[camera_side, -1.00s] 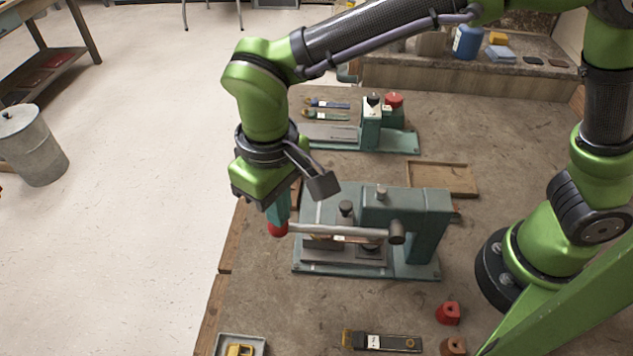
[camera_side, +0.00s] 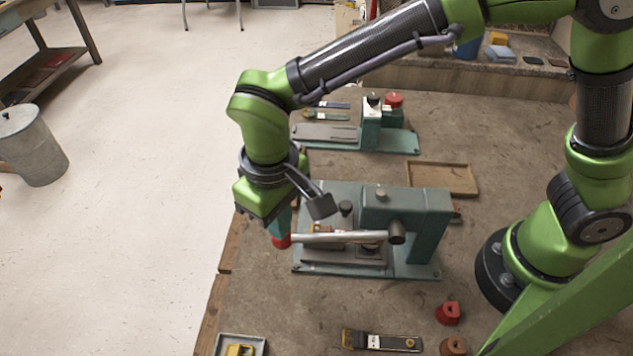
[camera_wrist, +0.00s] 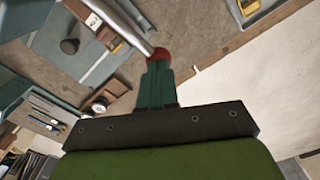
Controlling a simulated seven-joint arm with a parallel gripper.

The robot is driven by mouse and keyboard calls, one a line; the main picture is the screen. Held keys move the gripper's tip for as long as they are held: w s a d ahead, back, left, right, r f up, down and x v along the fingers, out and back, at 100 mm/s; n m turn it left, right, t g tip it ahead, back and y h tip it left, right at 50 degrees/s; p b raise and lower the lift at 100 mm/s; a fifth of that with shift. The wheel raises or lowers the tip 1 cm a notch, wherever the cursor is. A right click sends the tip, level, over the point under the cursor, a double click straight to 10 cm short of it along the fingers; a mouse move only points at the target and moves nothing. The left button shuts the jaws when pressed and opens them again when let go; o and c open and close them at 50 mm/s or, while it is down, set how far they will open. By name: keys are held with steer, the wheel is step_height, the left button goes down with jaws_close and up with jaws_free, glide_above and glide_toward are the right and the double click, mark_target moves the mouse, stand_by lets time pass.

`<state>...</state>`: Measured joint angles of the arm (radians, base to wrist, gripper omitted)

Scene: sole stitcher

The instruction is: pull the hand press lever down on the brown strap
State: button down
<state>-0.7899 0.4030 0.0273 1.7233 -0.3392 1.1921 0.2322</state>
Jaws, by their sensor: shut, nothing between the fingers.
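The teal hand press (camera_side: 425,222) stands on the bench, and its silver lever (camera_side: 345,237) reaches left from the pivot, close to level. The red knob (camera_side: 281,242) is at the lever's free end. My gripper (camera_side: 279,229) is shut and empty, pointing down, with its fingertips at the top of the knob. In the wrist view, the teal fingers (camera_wrist: 157,72) are together against the red knob (camera_wrist: 160,54), and the lever (camera_wrist: 125,27) runs away from it. The brown strap (camera_wrist: 108,37) lies on the press with a pale label beside it, partly hidden by the lever.
A second teal press (camera_side: 372,125) stands behind, with more straps beside it. An empty wooden tray (camera_side: 445,178) lies behind the near press. The bench's left edge is close to my gripper.

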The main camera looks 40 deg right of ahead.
steer(key=shift+f, duration=0.1)
steer(key=shift+s+d+f, duration=0.1)
steer(key=shift+d+f, duration=0.1)
steer(key=shift+f, duration=0.6)
steer(key=shift+s+d+f, duration=0.1)
steer(key=shift+d+f, duration=0.05)
steer(key=shift+f, duration=0.8)
steer(key=shift+w+d, duration=0.1)
steer(key=shift+r, duration=3.4)
step_height(320, 180, up, 7)
steer(key=shift+f, duration=0.1)
